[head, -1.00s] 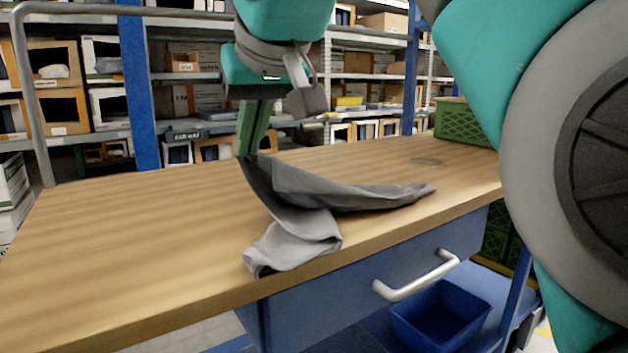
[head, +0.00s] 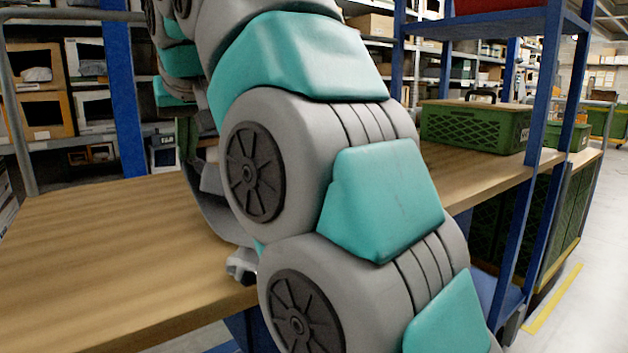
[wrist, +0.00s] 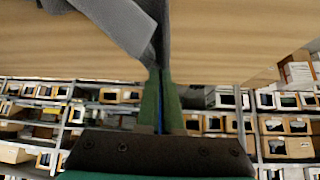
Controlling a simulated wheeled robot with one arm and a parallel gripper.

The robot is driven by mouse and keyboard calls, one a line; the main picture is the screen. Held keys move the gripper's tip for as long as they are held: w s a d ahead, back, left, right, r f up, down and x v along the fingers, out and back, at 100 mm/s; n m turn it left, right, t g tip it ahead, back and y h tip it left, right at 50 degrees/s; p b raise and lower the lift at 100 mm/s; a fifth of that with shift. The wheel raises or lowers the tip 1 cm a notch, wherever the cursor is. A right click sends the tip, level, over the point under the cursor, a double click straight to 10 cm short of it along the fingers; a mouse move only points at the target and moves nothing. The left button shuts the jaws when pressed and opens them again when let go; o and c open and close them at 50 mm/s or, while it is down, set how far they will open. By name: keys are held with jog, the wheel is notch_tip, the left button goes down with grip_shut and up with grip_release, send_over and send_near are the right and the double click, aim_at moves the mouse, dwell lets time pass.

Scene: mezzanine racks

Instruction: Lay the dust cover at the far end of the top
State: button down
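The dust cover is a thin grey cloth (head: 212,207), bunched and mostly hidden behind my arm in the head view. My gripper (head: 186,140) points down over the wooden top (head: 90,235), partly covered by my arm. In the wrist view its green fingers (wrist: 160,88) are closed together on an edge of the cloth (wrist: 128,25), which hangs in folds away from the fingertips. The wooden top (wrist: 230,40) lies behind it. Whether the lower part of the cloth rests on the top is hidden.
A green crate (head: 475,125) stands on the right part of the top, near a blue post (head: 540,100). The left part of the top is bare. Shelves with boxes (head: 45,100) stand behind. A floor aisle (head: 570,290) runs at the right.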

jog(key=shift+w+a+f, duration=0.25)
jog(key=shift+f, duration=0.35)
jog(key=shift+w+a+f, duration=0.2)
jog(key=shift+w+f, duration=0.05)
jog(key=shift+f, duration=0.35)
jog(key=shift+w+a+f, duration=0.25)
jog(key=shift+f, duration=0.35)
jog(key=shift+c, duration=1.8)
grip_release()
